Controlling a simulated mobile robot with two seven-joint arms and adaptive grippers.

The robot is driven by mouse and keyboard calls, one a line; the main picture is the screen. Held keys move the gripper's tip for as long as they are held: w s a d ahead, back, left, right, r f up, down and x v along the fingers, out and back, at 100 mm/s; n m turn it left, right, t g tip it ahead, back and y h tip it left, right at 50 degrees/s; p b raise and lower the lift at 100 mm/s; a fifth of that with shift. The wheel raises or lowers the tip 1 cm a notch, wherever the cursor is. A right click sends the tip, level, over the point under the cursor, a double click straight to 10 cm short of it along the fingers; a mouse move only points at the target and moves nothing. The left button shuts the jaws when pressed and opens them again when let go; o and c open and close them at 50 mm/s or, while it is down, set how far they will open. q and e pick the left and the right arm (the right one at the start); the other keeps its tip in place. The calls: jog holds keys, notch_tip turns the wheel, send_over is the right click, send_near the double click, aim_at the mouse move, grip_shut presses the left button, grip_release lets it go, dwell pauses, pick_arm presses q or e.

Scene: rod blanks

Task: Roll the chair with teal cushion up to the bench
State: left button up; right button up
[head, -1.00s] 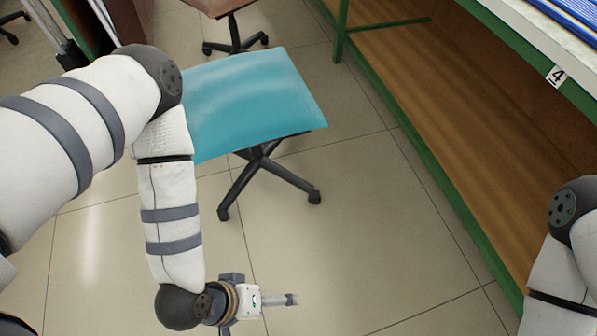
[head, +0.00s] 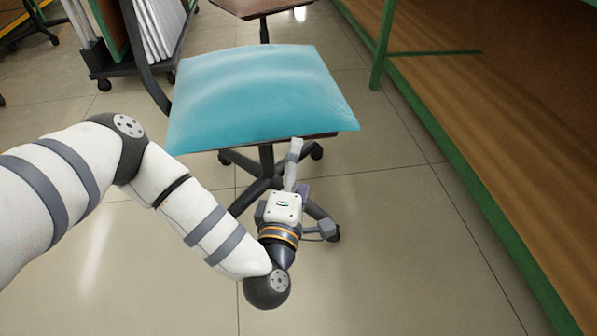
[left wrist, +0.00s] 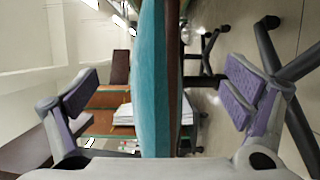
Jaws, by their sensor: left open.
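The chair with the teal cushion (head: 255,95) stands ahead of me, its black backrest post at the left and its star base with casters below. My left gripper (head: 299,182) is open just below the cushion's near edge. In the left wrist view the cushion (left wrist: 154,75) shows edge-on between the spread fingers of my left gripper (left wrist: 162,95), with clear space on both sides. I cannot tell if the edge is within the fingers' reach. The bench (head: 440,135), with green frame and wooden lower shelf, stands at the right. My right gripper is not in view.
A brown-seated chair (head: 243,7) stands behind the teal one. A cart with white panels (head: 160,28) is at the back left. Tiled floor (head: 395,235) lies clear between the chair and the bench.

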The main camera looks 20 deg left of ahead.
aim_at(305, 141)
pick_arm(q)
jog(key=b+x, duration=0.4)
jog(key=x, duration=0.7)
jog(key=shift+f, duration=0.15)
jog(key=shift+w+a, duration=0.1)
jog(key=shift+w, duration=0.4)
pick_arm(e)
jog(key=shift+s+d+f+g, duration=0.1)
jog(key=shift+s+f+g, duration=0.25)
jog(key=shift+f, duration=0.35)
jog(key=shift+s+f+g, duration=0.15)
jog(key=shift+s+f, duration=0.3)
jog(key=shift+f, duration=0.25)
